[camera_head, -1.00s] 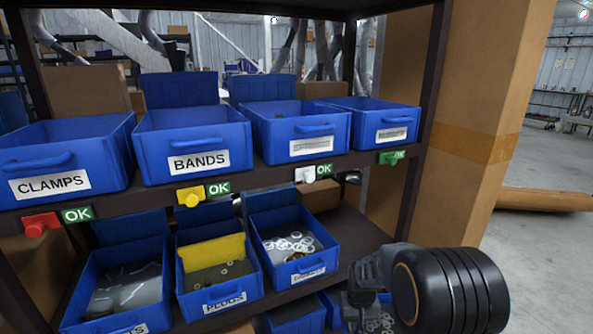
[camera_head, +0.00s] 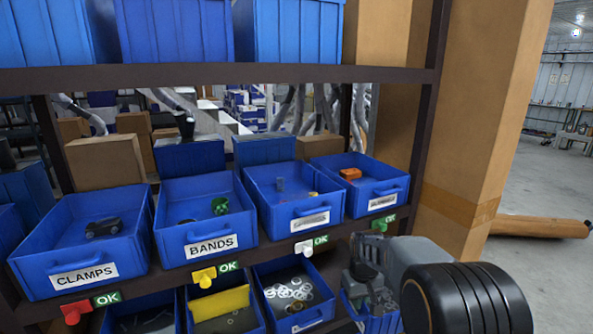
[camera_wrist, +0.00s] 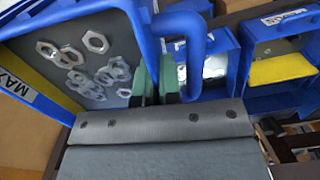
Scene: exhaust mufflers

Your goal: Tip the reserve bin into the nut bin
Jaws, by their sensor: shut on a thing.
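A blue bin with several loose hex nuts (camera_wrist: 72,106) hangs from my gripper (camera_wrist: 158,72). In the head view the bin (camera_head: 394,325) shows at the bottom, partly hidden by my gripper (camera_head: 364,278) and cut off by the frame edge. It is right of the lower-row bin with shiny rings (camera_head: 292,292). I cannot tell which shelf bin is the nut bin; some labels are unreadable.
The upper shelf row holds the CLAMPS bin (camera_head: 80,250), the BANDS bin (camera_head: 207,222) and two bins with unreadable labels (camera_head: 293,202) (camera_head: 359,187). A dark shelf post (camera_head: 432,110) and a cardboard column (camera_head: 490,130) stand at right.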

